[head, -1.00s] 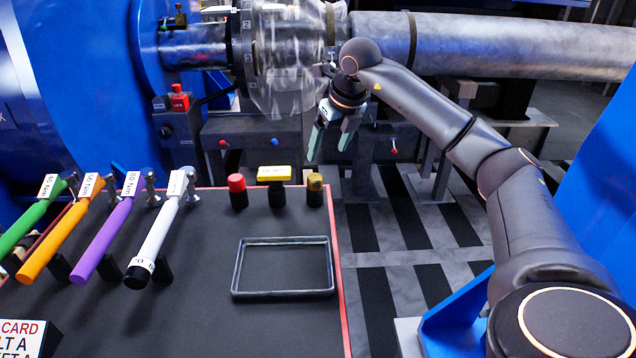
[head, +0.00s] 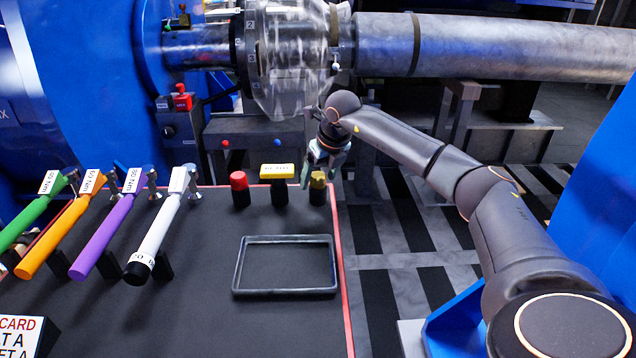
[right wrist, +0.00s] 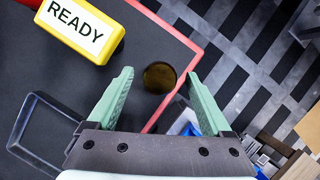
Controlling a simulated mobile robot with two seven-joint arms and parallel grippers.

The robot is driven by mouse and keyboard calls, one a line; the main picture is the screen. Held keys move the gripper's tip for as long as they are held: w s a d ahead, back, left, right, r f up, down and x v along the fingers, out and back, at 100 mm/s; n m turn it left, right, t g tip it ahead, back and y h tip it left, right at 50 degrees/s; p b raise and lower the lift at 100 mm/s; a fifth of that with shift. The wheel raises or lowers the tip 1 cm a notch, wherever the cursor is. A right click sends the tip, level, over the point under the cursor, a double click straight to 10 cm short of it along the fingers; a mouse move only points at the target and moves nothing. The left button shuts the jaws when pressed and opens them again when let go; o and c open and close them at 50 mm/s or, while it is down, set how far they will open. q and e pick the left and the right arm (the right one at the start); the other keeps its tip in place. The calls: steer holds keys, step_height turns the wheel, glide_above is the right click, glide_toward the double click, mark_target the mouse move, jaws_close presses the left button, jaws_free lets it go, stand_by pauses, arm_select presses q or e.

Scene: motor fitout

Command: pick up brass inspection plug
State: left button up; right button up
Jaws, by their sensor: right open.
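The brass inspection plug (head: 318,180) stands upright on a dark base at the table's right rear corner. It shows from above in the right wrist view as a round brass-coloured top (right wrist: 160,77). My right gripper (head: 318,172) is just above and in front of the plug in the head view. In the right wrist view my right gripper (right wrist: 157,95) is open, its two green fingers spread apart, with the plug beyond the fingertips and between their lines. Nothing is held. My left gripper is not in view.
A yellow READY block (head: 277,170) and a red-capped plug (head: 239,181) stand left of the brass plug. An empty black-framed tray (head: 286,238) lies nearer. Several coloured torque wrenches (head: 107,238) rest at left. A shaft and clear guard (head: 290,62) are behind.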

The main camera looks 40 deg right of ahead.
steer(key=shift+c, duration=0.4)
jaws_close()
